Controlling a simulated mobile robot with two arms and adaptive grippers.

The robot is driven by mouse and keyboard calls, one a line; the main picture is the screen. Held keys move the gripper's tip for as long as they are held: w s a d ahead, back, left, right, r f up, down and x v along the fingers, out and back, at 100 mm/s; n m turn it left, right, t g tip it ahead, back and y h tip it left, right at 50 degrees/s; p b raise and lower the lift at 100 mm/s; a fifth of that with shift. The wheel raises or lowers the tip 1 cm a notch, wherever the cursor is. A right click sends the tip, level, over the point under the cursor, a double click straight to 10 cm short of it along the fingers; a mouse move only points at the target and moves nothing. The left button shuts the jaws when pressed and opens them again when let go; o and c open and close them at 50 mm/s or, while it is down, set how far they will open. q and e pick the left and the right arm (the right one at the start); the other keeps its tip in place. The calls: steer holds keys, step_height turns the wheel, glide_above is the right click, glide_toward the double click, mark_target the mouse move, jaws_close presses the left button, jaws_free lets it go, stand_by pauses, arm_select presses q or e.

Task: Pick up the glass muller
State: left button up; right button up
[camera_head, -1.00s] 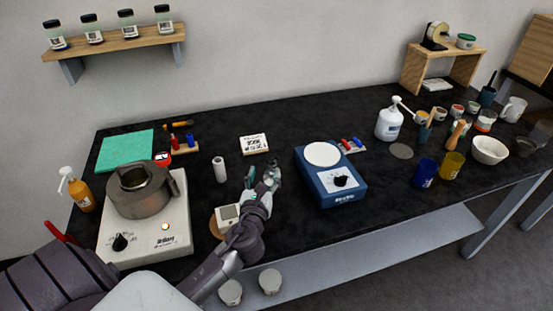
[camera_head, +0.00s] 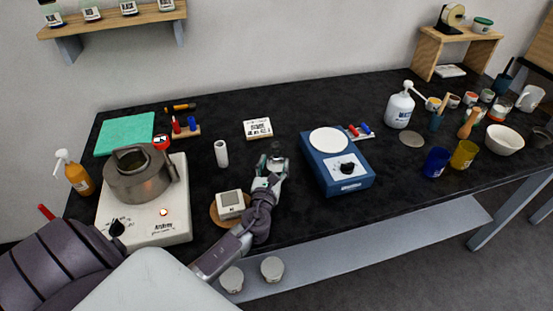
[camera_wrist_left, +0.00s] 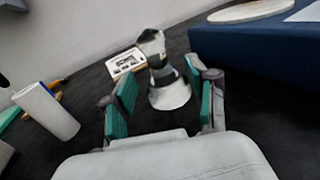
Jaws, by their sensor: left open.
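The glass muller (camera_wrist_left: 168,92) is a clear, shiny piece with a flared base and a narrower, darker upper part. It stands upright on the black table, and in the head view it shows small (camera_head: 276,152) just beyond my left gripper (camera_head: 271,168). In the left wrist view my left gripper (camera_wrist_left: 162,88) is open, with green-padded fingers to either side of the muller. The muller appears just ahead of or between the fingertips; I cannot tell whether they touch it. My right gripper is not in view.
A blue device with a white round plate (camera_head: 345,180) stands close on the right. A white cylinder (camera_head: 221,153) stands to the left. A small white display box (camera_head: 230,204) sits near the forearm. A hotplate (camera_head: 168,218) with a pot (camera_head: 140,178) is farther left. A labelled card (camera_head: 258,128) lies behind.

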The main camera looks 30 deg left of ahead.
mark_target(276, 157)
arm_select(q)
steer(key=x, duration=0.4)
steer(key=shift+w+a, duration=0.1)
steer(key=shift+w, duration=0.2)
steer(key=shift+s, duration=0.1)
steer(key=shift+c, duration=0.5)
jaws_close()
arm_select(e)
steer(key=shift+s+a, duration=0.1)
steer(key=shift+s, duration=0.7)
